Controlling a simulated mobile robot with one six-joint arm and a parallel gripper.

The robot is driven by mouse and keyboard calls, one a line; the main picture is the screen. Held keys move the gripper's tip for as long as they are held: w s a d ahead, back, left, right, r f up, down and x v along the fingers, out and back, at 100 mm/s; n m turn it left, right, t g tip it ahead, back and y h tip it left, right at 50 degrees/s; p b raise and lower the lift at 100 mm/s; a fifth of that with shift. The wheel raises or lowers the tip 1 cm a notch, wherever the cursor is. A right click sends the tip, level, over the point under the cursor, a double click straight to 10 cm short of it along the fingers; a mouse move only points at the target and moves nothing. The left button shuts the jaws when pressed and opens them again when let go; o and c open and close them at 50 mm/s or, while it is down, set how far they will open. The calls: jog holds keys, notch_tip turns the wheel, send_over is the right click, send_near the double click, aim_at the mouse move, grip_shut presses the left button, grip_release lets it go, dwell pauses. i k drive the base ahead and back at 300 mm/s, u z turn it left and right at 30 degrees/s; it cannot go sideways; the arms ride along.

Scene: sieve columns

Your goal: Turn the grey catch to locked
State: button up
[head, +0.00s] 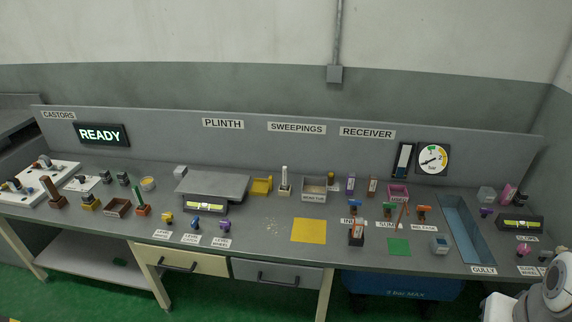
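I cannot single out the grey catch for certain. White plates with small handles or knobs stand at the bench's far left, below the CASTORS label (58,115). One plate (64,168) bears a greyish-brown handle (42,162), and another plate (84,184) bears a small dark fitting. These are too small to read any locked or unlocked mark. My gripper is not in view; only white rounded links of my arm show at the lower right corner, far from these plates.
The grey bench (270,238) is crowded with small bins, bottles and levers. A raised grey plate (212,184) stands left of middle, a yellow square (308,231) lies at centre, and a blue gully (462,225) is sunk at right. A READY sign (101,134) is lit.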

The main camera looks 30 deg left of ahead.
aim_at(542, 255)
jog(key=u, duration=1.95)
jog(key=k, duration=0.8)
jog(key=z, duration=1.95)
jog(key=i, duration=0.55)
jog(key=z, duration=0.2)
